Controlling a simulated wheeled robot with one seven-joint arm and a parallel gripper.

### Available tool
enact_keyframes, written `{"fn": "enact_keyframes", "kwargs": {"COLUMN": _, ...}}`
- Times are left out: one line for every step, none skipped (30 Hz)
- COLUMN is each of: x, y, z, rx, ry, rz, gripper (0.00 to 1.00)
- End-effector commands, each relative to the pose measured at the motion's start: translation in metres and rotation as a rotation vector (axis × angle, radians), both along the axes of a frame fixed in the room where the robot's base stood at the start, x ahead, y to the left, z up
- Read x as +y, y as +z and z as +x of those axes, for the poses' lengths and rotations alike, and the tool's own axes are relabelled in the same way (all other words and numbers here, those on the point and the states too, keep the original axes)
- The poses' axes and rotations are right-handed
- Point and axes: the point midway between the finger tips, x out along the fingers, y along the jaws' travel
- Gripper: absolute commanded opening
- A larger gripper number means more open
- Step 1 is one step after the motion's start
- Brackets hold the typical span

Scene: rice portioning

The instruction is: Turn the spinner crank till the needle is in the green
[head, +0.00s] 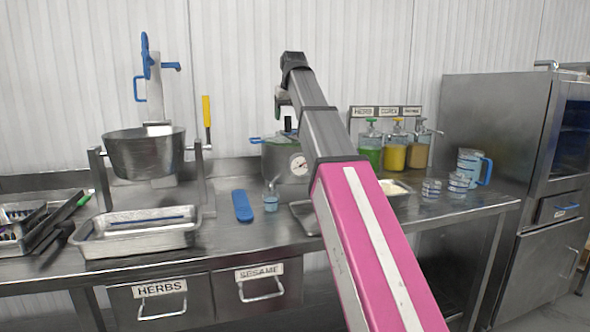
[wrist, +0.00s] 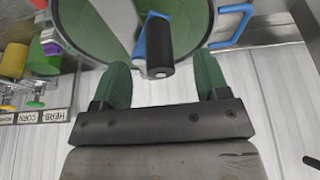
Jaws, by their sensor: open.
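The spinner (head: 276,160) is a steel pot on the counter with blue side handles and a round dial (head: 298,165) on its front. The dial's needle and colours are too small to read. In the wrist view the spinner's lid (wrist: 95,25) shows with green see-through panels. The crank (wrist: 158,45) has a blue arm and a black upright knob. My gripper (wrist: 163,80) is open, its two green fingers on either side of the knob's end and apart from it. In the head view my arm hides part of the spinner and most of the gripper.
A tilting pot (head: 145,155) stands at left, behind a steel tray (head: 137,232). Pump bottles (head: 394,152), small cups and a blue-handled jug (head: 474,167) stand right.

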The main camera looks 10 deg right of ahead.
Motion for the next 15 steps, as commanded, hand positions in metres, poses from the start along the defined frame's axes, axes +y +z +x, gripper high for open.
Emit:
{"fn": "enact_keyframes", "kwargs": {"x": 0.000, "y": 0.007, "z": 0.001, "rx": -0.001, "ry": 0.000, "rz": 0.000, "gripper": 0.68}}
{"fn": "enact_keyframes", "kwargs": {"x": 0.000, "y": 0.010, "z": 0.001, "rx": -0.001, "ry": 0.000, "rz": 0.000, "gripper": 0.68}}
{"fn": "enact_keyframes", "kwargs": {"x": 0.000, "y": 0.014, "z": 0.001, "rx": -0.001, "ry": 0.000, "rz": 0.000, "gripper": 0.68}}
{"fn": "enact_keyframes", "kwargs": {"x": 0.000, "y": 0.017, "z": 0.001, "rx": -0.001, "ry": 0.000, "rz": 0.000, "gripper": 0.68}}
{"fn": "enact_keyframes", "kwargs": {"x": 0.000, "y": 0.020, "z": 0.001, "rx": -0.002, "ry": 0.000, "rz": 0.000, "gripper": 0.68}}
{"fn": "enact_keyframes", "kwargs": {"x": 0.000, "y": 0.024, "z": 0.001, "rx": -0.002, "ry": 0.000, "rz": 0.000, "gripper": 0.68}}
{"fn": "enact_keyframes", "kwargs": {"x": 0.000, "y": 0.027, "z": 0.001, "rx": -0.001, "ry": 0.000, "rz": 0.000, "gripper": 0.68}}
{"fn": "enact_keyframes", "kwargs": {"x": 0.000, "y": 0.031, "z": 0.001, "rx": -0.001, "ry": 0.000, "rz": 0.000, "gripper": 0.68}}
{"fn": "enact_keyframes", "kwargs": {"x": 0.000, "y": 0.034, "z": 0.001, "rx": -0.001, "ry": 0.000, "rz": 0.000, "gripper": 0.68}}
{"fn": "enact_keyframes", "kwargs": {"x": 0.000, "y": 0.037, "z": 0.001, "rx": 0.000, "ry": 0.000, "rz": 0.000, "gripper": 0.68}}
{"fn": "enact_keyframes", "kwargs": {"x": 0.000, "y": 0.040, "z": 0.001, "rx": 0.000, "ry": 0.000, "rz": 0.000, "gripper": 0.68}}
{"fn": "enact_keyframes", "kwargs": {"x": 0.000, "y": 0.044, "z": 0.001, "rx": -0.001, "ry": 0.000, "rz": 0.000, "gripper": 0.68}}
{"fn": "enact_keyframes", "kwargs": {"x": 0.000, "y": 0.048, "z": 0.001, "rx": -0.001, "ry": 0.000, "rz": 0.000, "gripper": 0.68}}
{"fn": "enact_keyframes", "kwargs": {"x": 0.000, "y": 0.051, "z": 0.001, "rx": -0.001, "ry": 0.000, "rz": 0.000, "gripper": 0.68}}
{"fn": "enact_keyframes", "kwargs": {"x": 0.000, "y": 0.054, "z": 0.001, "rx": -0.001, "ry": 0.000, "rz": 0.000, "gripper": 0.68}}
